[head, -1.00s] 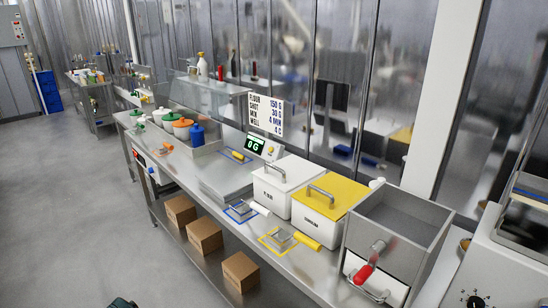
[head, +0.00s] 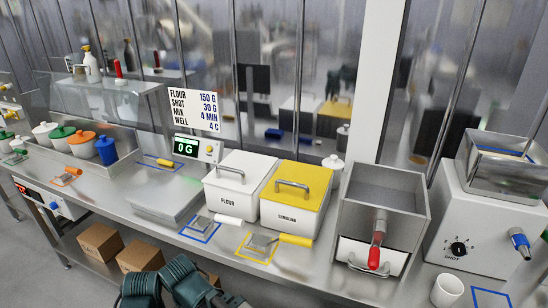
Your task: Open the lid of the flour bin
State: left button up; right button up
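The flour bin (head: 232,202) is a white box labelled FLOUR on the steel counter. Its white lid (head: 253,166) lies flat and closed on top, with a grey bar handle (head: 232,173) near the front. The semolina bin (head: 287,218) with a yellow lid (head: 303,174) stands just right of it. Dark green ribbed parts of my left arm or gripper (head: 168,286) show at the bottom edge, below and in front of the counter, well apart from the flour bin. I cannot tell from them how the gripper stands. My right gripper is not in view.
A white-handled scoop (head: 228,219) and a yellow-handled scoop (head: 296,240) lie in front of the bins. A recipe sign (head: 195,110) is behind.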

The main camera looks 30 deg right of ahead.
aim_at(242, 172)
jog(key=i+j+z, duration=0.2)
jog(key=j+z, duration=0.15)
jog(key=z, duration=0.15)
jog(key=i+j+z, duration=0.1)
jog(key=j+z, duration=0.35)
jog(key=i+j+z, duration=0.1)
jog(key=j+z, duration=0.25)
jog(key=z, duration=0.15)
